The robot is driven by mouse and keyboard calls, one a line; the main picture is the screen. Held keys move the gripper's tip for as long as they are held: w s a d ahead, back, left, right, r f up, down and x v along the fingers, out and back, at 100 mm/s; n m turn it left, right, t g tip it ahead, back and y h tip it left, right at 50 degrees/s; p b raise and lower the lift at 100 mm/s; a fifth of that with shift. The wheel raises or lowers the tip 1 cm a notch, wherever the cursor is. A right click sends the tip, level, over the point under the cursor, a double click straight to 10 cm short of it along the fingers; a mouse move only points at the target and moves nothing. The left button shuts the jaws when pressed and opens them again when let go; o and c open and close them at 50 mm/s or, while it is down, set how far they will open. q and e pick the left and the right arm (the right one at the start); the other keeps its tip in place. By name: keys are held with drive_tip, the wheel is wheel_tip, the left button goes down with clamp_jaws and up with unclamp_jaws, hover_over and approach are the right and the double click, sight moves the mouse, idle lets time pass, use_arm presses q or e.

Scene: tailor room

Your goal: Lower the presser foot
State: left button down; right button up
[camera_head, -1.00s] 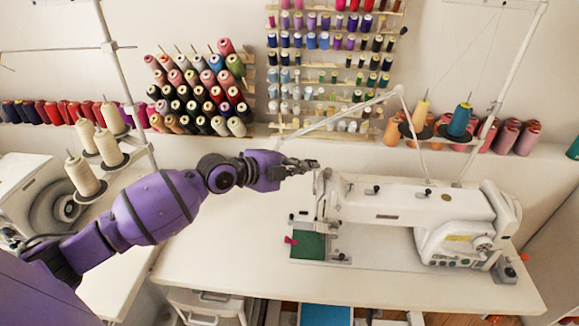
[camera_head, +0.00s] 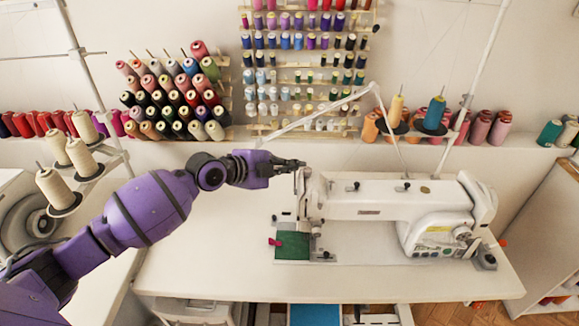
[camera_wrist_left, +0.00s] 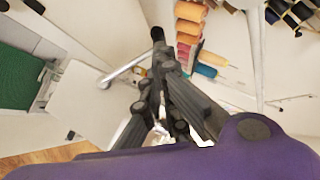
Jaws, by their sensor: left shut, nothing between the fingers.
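A white sewing machine (camera_head: 385,204) stands on the white table. Its needle head is at the machine's left end, and the presser foot area (camera_head: 316,250) is too small to make out clearly. A green cloth (camera_head: 293,245) with a pink piece (camera_head: 274,242) on it lies at the needle plate; the green also shows in the left wrist view (camera_wrist_left: 22,68). My left gripper (camera_head: 301,163) is shut and empty, at the top left end of the machine head. In the left wrist view, its dark fingers (camera_wrist_left: 158,50) are together. Whether they touch the machine I cannot tell. My right gripper is not in view.
Thread racks (camera_head: 310,75) hang on the wall behind. The white table (camera_head: 200,270) is clear left of the machine.

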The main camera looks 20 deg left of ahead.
use_arm(q)
drive_tip(key=shift+w+a, duration=0.1)
drive_tip(key=shift+w, duration=0.1)
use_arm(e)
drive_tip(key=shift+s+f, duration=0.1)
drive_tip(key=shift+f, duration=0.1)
use_arm(q)
drive_tip(key=shift+w+a+f+n+g+b, duration=0.25)
drive_tip(key=shift+w+f+n+g+b, duration=0.15)
drive_tip(key=shift+w+f+g+b, duration=0.55)
drive_tip(key=shift+w+a+f+n+g+b, duration=0.25)
drive_tip(key=shift+w+n+g+b, duration=0.3)
drive_tip(key=shift+b, duration=0.8)
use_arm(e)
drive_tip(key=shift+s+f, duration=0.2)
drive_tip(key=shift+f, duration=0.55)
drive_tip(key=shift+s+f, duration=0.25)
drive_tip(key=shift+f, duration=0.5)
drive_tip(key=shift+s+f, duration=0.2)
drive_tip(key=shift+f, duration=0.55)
use_arm(q)
drive_tip(key=shift+d, duration=0.1)
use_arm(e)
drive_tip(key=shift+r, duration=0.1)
